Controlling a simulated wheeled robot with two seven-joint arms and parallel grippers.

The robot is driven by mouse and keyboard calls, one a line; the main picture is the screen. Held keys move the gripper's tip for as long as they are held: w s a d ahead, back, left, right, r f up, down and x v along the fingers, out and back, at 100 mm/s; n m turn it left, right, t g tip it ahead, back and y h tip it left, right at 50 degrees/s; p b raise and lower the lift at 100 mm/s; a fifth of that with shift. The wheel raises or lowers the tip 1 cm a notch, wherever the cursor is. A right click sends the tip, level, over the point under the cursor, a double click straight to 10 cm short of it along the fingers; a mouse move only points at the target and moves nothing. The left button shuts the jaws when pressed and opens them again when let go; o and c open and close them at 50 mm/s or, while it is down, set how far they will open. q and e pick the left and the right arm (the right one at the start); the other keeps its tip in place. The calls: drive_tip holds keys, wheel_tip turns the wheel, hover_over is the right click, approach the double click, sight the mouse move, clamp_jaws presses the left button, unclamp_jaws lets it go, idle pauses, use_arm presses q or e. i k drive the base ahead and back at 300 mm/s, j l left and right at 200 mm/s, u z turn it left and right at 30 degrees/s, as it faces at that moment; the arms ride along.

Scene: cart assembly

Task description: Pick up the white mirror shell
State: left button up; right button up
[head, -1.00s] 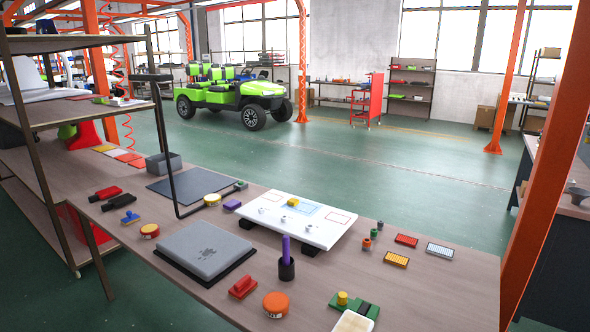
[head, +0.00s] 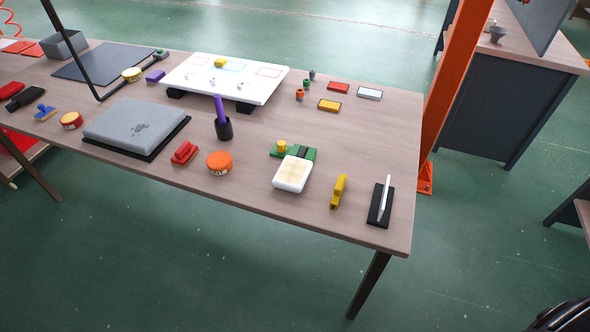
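A white rounded shell-like piece (head: 291,176) with a beige patch on top lies near the front edge of the table, right of centre in the head view. I take it to be the mirror shell. It touches or overlaps the front of a green block (head: 307,155) that has a yellow knob (head: 282,146). A thin white upright piece (head: 385,197) stands on a black pad (head: 376,212) at the table's right end. Neither of my grippers is in view.
The wooden table (head: 240,194) also carries an orange round tin (head: 219,162), a yellow tool (head: 338,190), a red block (head: 184,152), a dark cup with a purple handle (head: 222,128) and a grey case (head: 136,124). An orange post (head: 447,90) stands beyond the right end.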

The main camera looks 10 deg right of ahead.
sight(293, 173)
drive_tip(key=z, duration=0.45)
drive_tip(key=i+j+z, duration=0.15)
drive_tip(key=j+z, duration=0.6)
drive_tip(key=i+j+z, duration=0.1)
drive_tip(key=j+z, duration=0.25)
